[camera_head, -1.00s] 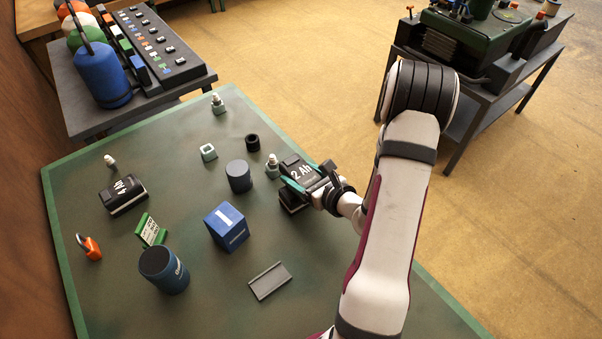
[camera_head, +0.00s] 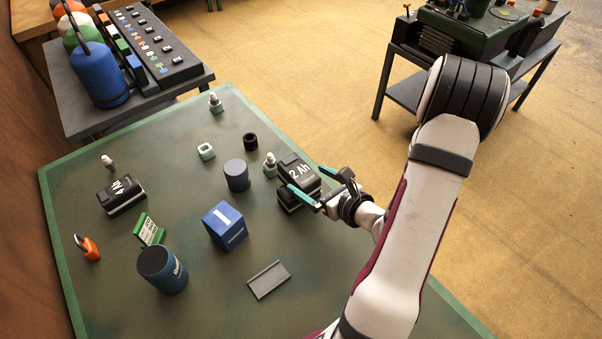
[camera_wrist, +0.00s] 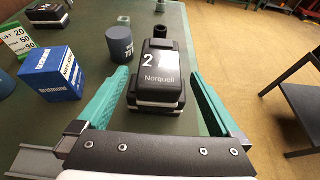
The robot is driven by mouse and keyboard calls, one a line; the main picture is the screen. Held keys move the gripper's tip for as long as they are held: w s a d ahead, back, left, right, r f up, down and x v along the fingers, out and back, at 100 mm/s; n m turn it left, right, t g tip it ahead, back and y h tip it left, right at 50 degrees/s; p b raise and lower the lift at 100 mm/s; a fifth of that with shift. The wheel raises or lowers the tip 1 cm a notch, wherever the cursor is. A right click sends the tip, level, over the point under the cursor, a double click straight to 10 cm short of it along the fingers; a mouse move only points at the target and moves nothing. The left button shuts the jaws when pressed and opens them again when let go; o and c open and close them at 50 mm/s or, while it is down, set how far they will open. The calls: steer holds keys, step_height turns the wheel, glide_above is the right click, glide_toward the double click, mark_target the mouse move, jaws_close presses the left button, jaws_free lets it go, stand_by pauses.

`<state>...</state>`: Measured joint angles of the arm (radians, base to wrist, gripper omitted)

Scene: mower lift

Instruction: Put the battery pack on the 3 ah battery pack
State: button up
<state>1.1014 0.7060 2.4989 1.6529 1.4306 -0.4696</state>
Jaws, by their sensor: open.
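The battery pack, black and marked 2 Ah (camera_head: 299,170), sits upright on top of another dark block with pale edges (camera_head: 290,199), at the table's right side. The lower block's label is hidden, so I cannot tell whether it is the 3 Ah pack. In the wrist view the upper pack (camera_wrist: 160,62) reads "2 Norquell" and looks square over the lower block (camera_wrist: 153,104). My gripper (camera_head: 304,177) is open, its teal fingers to either side of the stack; in the wrist view gaps show between fingers and pack.
A 4 Ah pack (camera_head: 121,194) lies at the left. A blue box (camera_head: 225,226), blue cylinders (camera_head: 236,176) (camera_head: 162,269), a grey channel piece (camera_head: 268,279) and a small white-topped bottle (camera_head: 270,166) stand near. The green table (camera_head: 330,270) is clear at front right.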

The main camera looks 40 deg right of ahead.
steer(key=shift+v, duration=1.1)
steer(key=shift+a+r, duration=0.15)
steer(key=a+r+n+g+y, duration=0.3)
steer(key=a+r+n+y, duration=0.15)
steer(key=a+n, duration=0.4)
steer(key=a+r+n+g+y, duration=0.2)
steer(key=a+r+n+y, duration=0.25)
steer(key=a, duration=0.75)
steer(key=s+a+r+n+g+y, duration=0.1)
steer(key=s+a+n+g, duration=0.5)
steer(key=a+n, duration=0.1)
steer(key=s+d+n+g+h, duration=0.2)
steer(key=s+d+n+h, duration=0.2)
steer(key=s+n+h, duration=0.4)
steer(key=shift+s+r+n+g, duration=0.35)
steer(key=shift+s+n+g, duration=0.05)
steer(key=shift+s+n, duration=0.8)
